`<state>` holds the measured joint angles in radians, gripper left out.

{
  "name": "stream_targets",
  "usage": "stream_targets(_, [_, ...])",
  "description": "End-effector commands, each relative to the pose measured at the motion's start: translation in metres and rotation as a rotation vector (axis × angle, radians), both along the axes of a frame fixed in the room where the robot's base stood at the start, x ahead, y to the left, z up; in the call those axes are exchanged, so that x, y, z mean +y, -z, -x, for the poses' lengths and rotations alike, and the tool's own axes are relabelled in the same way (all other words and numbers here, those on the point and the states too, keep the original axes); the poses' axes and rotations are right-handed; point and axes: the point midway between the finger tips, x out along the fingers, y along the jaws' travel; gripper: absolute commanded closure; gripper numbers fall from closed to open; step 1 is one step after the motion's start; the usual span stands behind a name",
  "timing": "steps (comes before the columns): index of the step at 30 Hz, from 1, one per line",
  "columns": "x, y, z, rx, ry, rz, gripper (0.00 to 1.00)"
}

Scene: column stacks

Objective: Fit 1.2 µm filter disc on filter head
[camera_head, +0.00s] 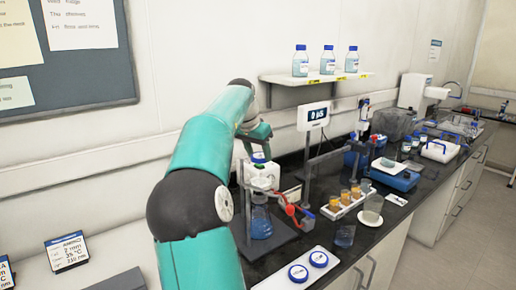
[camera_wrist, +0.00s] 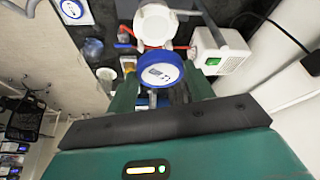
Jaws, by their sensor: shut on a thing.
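My gripper (camera_wrist: 163,90) is shut on a round filter disc (camera_wrist: 160,70) with a blue rim and a pale printed label; the print is too small to read. In the wrist view, a white round part (camera_wrist: 155,23), probably the filter head, lies just beyond the disc; whether they touch I cannot tell. In the head view, my gripper (camera_head: 257,148) is above the white block of the stand (camera_head: 262,178), with a blue edge showing under it. Two more blue-rimmed discs (camera_head: 298,272) (camera_head: 318,258) lie on a white tray (camera_head: 283,283) at the front.
A flask with blue liquid (camera_head: 261,223) stands below the block. A red-handled valve (camera_head: 292,210), a display on a post (camera_head: 313,116), a rack of amber vials (camera_head: 346,203) and a beaker (camera_head: 345,235) stand to the right. Bottles (camera_head: 328,62) stand on a wall shelf.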

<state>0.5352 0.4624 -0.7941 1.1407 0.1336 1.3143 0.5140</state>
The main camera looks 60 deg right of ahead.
Motion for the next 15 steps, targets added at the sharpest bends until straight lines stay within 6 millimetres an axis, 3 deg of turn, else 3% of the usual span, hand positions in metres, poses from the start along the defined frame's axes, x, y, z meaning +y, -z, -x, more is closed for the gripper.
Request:
stream_targets(7, [0.005,0.005,0.002,0.0,-0.001,-0.001,0.69])
stream_targets(15, [0.007,0.026,0.004,-0.001,-0.001,-0.002,0.69])
